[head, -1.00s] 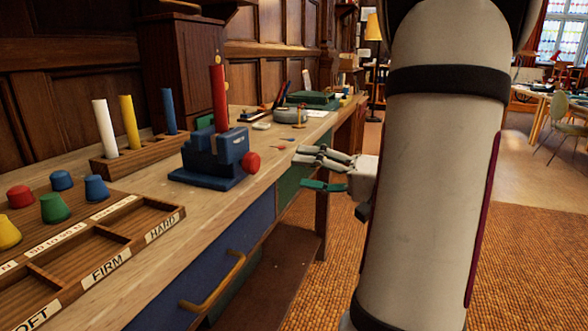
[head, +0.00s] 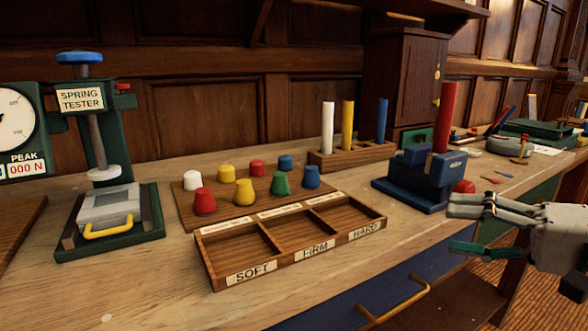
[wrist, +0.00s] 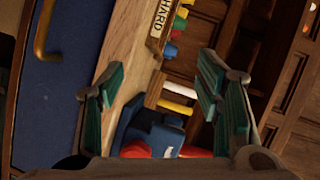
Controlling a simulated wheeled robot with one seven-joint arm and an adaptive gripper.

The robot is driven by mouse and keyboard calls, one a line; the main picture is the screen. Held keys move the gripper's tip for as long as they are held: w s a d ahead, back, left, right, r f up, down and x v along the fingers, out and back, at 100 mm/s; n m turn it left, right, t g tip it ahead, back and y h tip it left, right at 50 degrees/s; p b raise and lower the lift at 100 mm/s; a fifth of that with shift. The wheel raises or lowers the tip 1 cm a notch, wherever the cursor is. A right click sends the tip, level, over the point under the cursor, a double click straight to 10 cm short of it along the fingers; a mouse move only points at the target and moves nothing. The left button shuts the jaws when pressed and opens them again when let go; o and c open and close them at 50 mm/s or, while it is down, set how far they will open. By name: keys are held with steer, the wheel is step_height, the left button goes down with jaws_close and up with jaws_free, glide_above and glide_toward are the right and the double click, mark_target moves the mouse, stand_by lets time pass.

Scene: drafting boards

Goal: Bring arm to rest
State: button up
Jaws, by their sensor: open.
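My gripper (head: 472,228) is at the right in the head view, in front of the bench's front edge. It is open, with nothing between its fingers. In the wrist view my gripper (wrist: 165,90) shows its two green-padded fingers wide apart. The blue block device (head: 425,172) with an upright red rod (head: 444,115) and a red knob (head: 464,187) stands on the bench just left of my gripper. My gripper appears apart from it. The blue device also shows low in the wrist view (wrist: 140,132).
A spring tester (head: 110,200) stands at the left of the bench. A sorting tray (head: 206,262) marked SOFT, FIRM, HARD is empty, with several coloured caps behind it. A wooden rack (head: 352,160) holds white, yellow and blue rods. A drawer handle (head: 395,305) sticks out from the bench front.

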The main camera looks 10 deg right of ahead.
steer(key=s+a+f+n+g, duration=0.1)
steer(key=s+a+g, duration=0.15)
steer(key=a, duration=0.35)
steer(key=s+a+f+n+g, duration=0.1)
steer(key=s+a+n+g, duration=0.1)
steer(key=a+g, duration=0.3)
steer(key=s+a+f+n+g+h, duration=0.1)
steer(key=s+a+f+g+h, duration=0.15)
steer(key=s, duration=0.25)
steer(key=s+a+f+n+g+h, duration=0.1)
steer(key=s+a+g, duration=0.1)
steer(key=s+a, duration=0.2)
steer(key=s+d+f+n+h, duration=0.1)
steer(key=s+d+f+h, duration=0.2)
steer(key=s+d+h, duration=0.4)
step_height(320, 180, up, 31)
steer(key=w+a+t+p, duration=0.1)
steer(key=t+p, duration=0.3)
steer(key=p, duration=2.4)
steer(key=shift+w+a+t+p, duration=0.25)
steer(key=shift+a+t+p, duration=0.15)
